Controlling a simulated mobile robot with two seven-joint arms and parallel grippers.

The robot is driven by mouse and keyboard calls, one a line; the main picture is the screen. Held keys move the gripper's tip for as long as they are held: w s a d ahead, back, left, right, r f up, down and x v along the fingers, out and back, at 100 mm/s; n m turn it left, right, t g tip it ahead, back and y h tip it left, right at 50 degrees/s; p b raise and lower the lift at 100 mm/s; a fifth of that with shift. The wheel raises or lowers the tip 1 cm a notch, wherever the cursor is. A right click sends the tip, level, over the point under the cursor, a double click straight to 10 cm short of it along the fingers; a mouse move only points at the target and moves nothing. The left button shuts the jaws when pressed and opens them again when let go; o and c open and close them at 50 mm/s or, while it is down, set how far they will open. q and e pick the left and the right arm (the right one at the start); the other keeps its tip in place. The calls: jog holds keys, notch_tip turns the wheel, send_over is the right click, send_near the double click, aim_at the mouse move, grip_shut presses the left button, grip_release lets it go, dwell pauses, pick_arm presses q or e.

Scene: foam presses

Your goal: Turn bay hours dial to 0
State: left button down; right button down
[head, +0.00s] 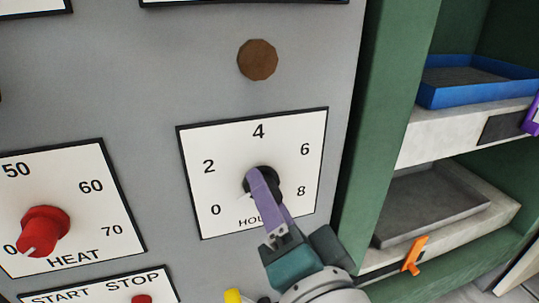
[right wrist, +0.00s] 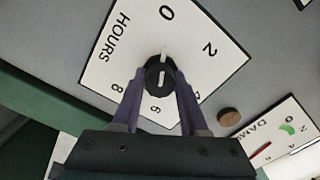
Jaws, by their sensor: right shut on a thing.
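The bay hours dial is a black knob (right wrist: 152,70) in the middle of a white HOURS plate (head: 196,147) marked 0, 2, 4, 6, 8. In the head view my right gripper's purple finger covers most of the knob. In the right wrist view the two purple fingers of my right gripper (right wrist: 160,88) are shut on the knob from both sides. A white pointer mark runs up from the knob towards the 0 on the plate (right wrist: 140,50). The 4 is hidden there.
A red HEAT knob (head: 43,230) sits on its plate at left, with a START STOP plate below. A brown round knob (head: 257,59) is above the dial. Right of the panel stand green shelves with a blue tray (head: 480,95) and grey tray (head: 430,205).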

jog(key=shift+n, duration=0.4)
jog(key=shift+c, duration=2.2)
grip_release()
jog(key=shift+s, duration=0.1)
jog(key=v, duration=0.9)
jog(key=shift+s+d, duration=0.15)
jog(key=shift+s, duration=0.2)
